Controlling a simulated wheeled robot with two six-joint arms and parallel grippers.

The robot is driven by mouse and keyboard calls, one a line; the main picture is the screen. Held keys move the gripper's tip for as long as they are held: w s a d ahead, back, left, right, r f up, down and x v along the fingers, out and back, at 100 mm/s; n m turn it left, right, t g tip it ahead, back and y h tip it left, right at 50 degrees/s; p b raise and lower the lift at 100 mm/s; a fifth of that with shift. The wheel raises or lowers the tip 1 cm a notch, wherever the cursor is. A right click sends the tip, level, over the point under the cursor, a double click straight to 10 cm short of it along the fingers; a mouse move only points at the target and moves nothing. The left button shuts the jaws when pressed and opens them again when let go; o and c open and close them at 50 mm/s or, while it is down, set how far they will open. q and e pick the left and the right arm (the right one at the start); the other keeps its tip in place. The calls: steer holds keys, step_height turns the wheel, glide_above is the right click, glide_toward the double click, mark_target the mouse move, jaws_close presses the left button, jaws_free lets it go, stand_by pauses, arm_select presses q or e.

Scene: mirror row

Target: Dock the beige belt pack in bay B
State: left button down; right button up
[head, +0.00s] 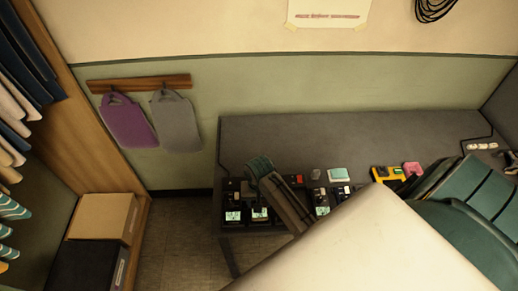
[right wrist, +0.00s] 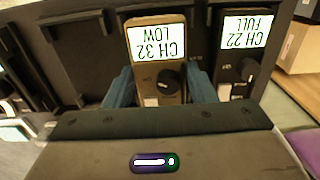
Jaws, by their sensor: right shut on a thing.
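A beige belt pack (right wrist: 157,60) with a lit display reading CH 32 LOW, upside down in the right wrist view, is between the two blue fingers of my right gripper (right wrist: 160,90). The gripper is shut on it. The pack stands in line with the dark rack (right wrist: 75,60); I cannot tell whether it is seated or raised. Beside it is a dark pack (right wrist: 245,55) reading CH 22 FULL. An empty-looking bay is on its other side. In the head view the rack is partly hidden behind my right arm. No bay letter is legible. My left gripper is not in view.
The grey counter (head: 350,130) is clear at the back. A yellow item (head: 387,174) and a pink item (head: 412,168) lie on it. A purple bag (head: 128,122) and a grey bag (head: 176,122) hang on the wall. Boxes (head: 103,216) stand at left.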

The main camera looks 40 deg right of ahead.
steer(key=shift+f, duration=0.65)
steer(key=o, duration=1.2)
steer(key=shift+c, duration=0.2)
steer(key=shift+r+b, duration=0.4)
steer(key=shift+r, duration=0.1)
step_height(320, 180, up, 9)
steer(key=shift+b, duration=0.65)
steer(key=shift+r, duration=0.45)
steer(key=shift+f, duration=0.1)
